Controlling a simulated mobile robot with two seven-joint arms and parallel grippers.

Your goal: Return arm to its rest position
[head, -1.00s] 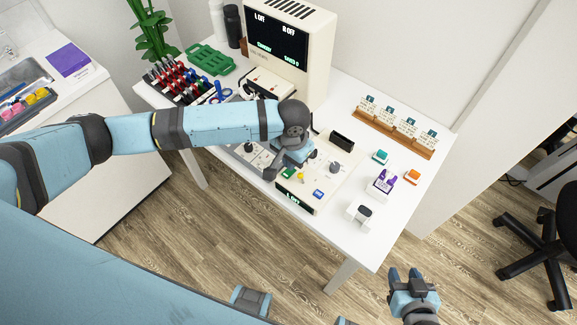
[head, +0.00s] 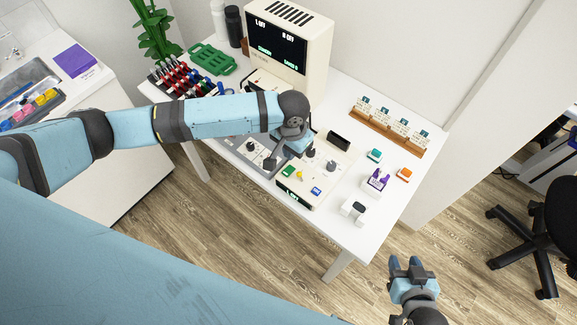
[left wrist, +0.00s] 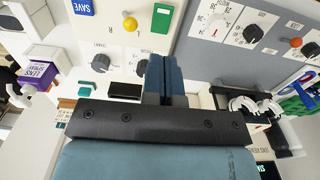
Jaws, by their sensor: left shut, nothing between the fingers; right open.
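My left arm (head: 195,118) reaches in from the left over the white table (head: 350,236). Its gripper (left wrist: 165,78) is shut and empty in the left wrist view, pointing at the seam between a white panel and a grey panel. In the head view the left hand (head: 292,143) is over the control panel (head: 322,178), and its fingertips are hard to make out. I cannot tell whether they touch the panel. My right gripper (head: 408,265) is open and empty, in front of the table's right corner at lower right.
A monitor (head: 288,48) stands behind the left hand. A card rack (head: 392,131), teal block (head: 374,156), orange block (head: 404,174) and purple-labelled bottle (head: 377,180) are on the right. A green tray (head: 212,60) is at the back. An office chair (head: 560,225) stands far right.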

